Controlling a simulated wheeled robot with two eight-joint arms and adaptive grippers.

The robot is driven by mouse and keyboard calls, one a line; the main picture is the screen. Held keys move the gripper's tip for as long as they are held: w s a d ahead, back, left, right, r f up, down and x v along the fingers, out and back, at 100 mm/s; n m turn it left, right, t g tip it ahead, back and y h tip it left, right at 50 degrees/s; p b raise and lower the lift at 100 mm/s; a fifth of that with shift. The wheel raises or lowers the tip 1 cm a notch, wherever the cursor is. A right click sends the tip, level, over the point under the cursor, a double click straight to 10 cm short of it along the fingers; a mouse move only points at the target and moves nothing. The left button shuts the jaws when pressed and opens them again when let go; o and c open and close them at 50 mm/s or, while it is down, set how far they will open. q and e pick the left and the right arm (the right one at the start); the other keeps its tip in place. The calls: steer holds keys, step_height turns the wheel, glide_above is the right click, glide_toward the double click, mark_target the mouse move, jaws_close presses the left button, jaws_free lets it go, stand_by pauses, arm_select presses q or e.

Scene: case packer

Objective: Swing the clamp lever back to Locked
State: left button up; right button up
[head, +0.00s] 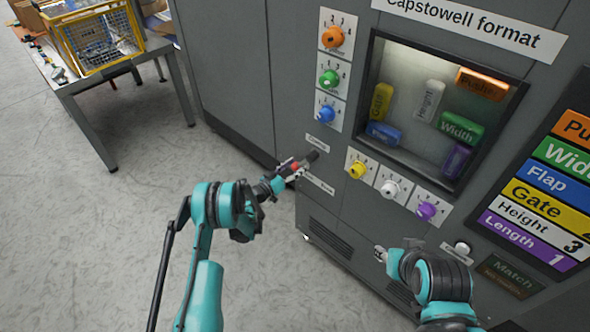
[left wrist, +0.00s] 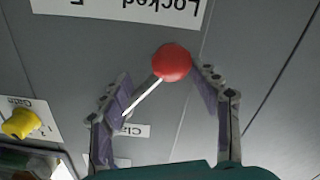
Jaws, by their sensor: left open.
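The clamp lever ends in a red ball knob (left wrist: 172,62) on a pale rod in the left wrist view. The knob lies between the fingertips of my left gripper (left wrist: 160,82), close to the right-hand finger in the picture. The fingers are spread, with a gap to the left-hand finger. An upside-down label reading "Locked" (left wrist: 120,8) is just beyond the knob. In the head view my left gripper (head: 290,170) is at the machine front below the clamp label (head: 318,142) and hides most of the lever. My right gripper (head: 380,253) is low at the right, its fingers too small to judge.
Yellow (head: 356,170), white (head: 390,189) and purple (head: 427,210) dials are right of the lever. Orange, green and blue dials (head: 327,113) are above. A window (head: 440,110) shows coloured blocks. A table with a yellow wire basket (head: 97,40) stands far left. The floor between is clear.

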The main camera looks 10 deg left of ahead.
arm_select(q)
steer(key=shift+t, duration=0.3)
steer(key=r, duration=0.5)
steer(key=w+r, duration=0.1)
steer(key=r, duration=0.1)
steer(key=shift+a+r, duration=0.3)
steer(key=shift+r, duration=0.05)
steer(key=f, duration=0.1)
steer(key=d+f+m+g, duration=0.1)
steer(key=f, duration=0.1)
steer(key=shift+s+d+f+m+g+y, duration=0.2)
steer(key=shift+s+m+g+y, duration=0.1)
steer(key=shift+s+y, duration=0.1)
steer(key=shift+s+a+r, duration=0.1)
steer(key=shift+s+r, duration=0.1)
steer(key=shift+s, duration=0.05)
steer(key=shift+s+a+f, duration=0.15)
steer(key=shift+s+a, duration=0.15)
steer(key=shift+s, duration=0.25)
glide_toward(306, 153)
steer(key=shift+s+a+f, duration=0.25)
steer(key=shift+s+a, duration=0.2)
steer(key=shift+s, duration=0.35)
steer(key=shift+s+a+f, duration=0.3)
steer(key=shift+s+a, duration=0.15)
steer(key=shift+s, duration=0.35)
